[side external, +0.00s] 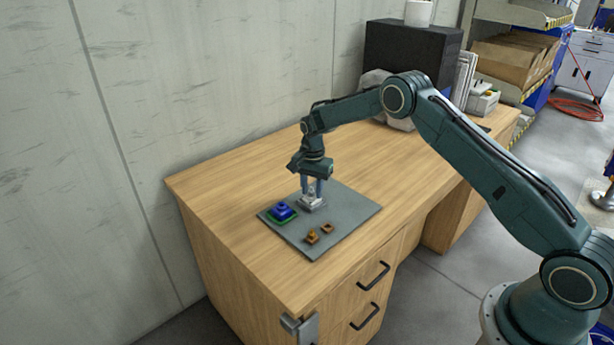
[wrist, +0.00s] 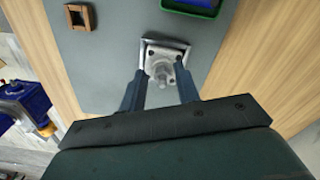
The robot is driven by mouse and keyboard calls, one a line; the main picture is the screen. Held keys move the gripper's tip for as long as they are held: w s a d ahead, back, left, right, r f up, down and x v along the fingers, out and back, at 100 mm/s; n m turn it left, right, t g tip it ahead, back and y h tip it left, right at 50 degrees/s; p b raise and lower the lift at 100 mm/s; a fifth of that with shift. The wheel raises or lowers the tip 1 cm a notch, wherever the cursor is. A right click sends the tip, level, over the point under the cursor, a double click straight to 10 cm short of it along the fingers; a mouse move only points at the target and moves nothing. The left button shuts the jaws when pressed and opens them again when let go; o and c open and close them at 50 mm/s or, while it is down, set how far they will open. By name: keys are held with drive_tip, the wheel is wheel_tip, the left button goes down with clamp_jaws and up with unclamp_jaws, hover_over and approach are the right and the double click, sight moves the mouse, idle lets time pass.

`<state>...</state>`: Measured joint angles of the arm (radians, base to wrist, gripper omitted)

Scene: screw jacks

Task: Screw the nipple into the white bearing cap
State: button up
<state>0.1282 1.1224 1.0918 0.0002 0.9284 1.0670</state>
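The white bearing cap (side external: 312,204) sits on the grey mat, below my gripper (side external: 312,186). In the wrist view the cap (wrist: 151,49) is a pale square block in a metal-grey square surround. A small grey round part (wrist: 162,73), which looks like the nipple, stands at its middle. I cannot tell how deep it sits in the cap. In the wrist view my gripper (wrist: 161,72) has its two dark fingers apart, one on each side of the round part. A gap shows between the part and each finger, so nothing is gripped.
A blue block in a green tray (side external: 283,212) is left of the cap. An orange-brown part (side external: 312,237) and a small brown square part (side external: 327,228) lie toward the front. The grey mat (side external: 352,208) is clear on the right. A black box (side external: 410,55) stands at the back.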

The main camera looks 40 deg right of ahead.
drive_tip(key=n, duration=0.3)
drive_tip(key=shift+n, duration=0.4)
drive_tip(key=n, duration=0.4)
clamp_jaws()
